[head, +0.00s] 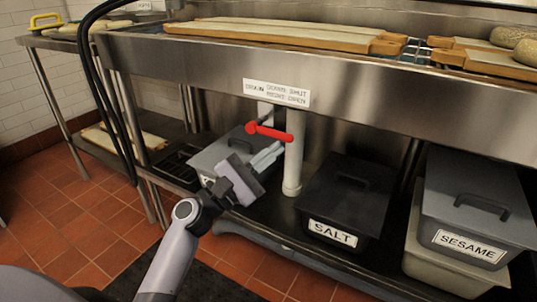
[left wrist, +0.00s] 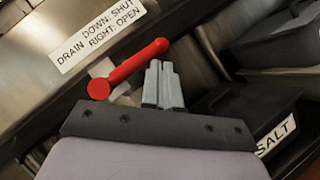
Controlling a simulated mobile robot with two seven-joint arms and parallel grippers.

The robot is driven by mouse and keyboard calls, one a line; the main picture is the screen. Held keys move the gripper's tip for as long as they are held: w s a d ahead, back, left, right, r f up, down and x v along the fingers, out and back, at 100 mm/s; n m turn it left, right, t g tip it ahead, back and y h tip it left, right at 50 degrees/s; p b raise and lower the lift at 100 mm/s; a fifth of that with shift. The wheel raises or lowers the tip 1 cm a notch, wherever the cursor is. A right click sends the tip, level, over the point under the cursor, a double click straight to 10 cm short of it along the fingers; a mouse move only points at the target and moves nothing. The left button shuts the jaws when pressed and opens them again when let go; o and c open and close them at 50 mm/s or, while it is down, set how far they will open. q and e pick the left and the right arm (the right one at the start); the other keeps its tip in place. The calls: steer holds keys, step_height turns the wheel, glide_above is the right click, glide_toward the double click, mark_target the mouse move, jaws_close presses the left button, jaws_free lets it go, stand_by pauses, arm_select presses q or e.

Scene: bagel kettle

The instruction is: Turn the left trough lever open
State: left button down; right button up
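The red trough lever (head: 268,131) sits below the steel trough, by a white drain pipe. It points to the right with a slight downward slope in the head view. It also shows in the left wrist view (left wrist: 135,65), with a round end at the lower left. My left gripper (head: 281,149) is just below the lever's right part. Its grey fingers, also in the left wrist view (left wrist: 161,66), are together with nothing seen between them. The fingertips look close to the lever; I cannot tell whether they touch. My right gripper is out of view.
A label (head: 277,93) on the trough reads drain down shut, right open. A white vertical pipe (head: 293,165) stands right of the gripper. A SALT bin (head: 347,200), a SESAME bin (head: 478,205) and a grey bin (head: 212,158) crowd the lower shelf.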

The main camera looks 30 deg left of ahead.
arm_select(q)
steer(key=shift+s, duration=0.1)
stand_by(0.5)
steer(key=v, duration=0.7)
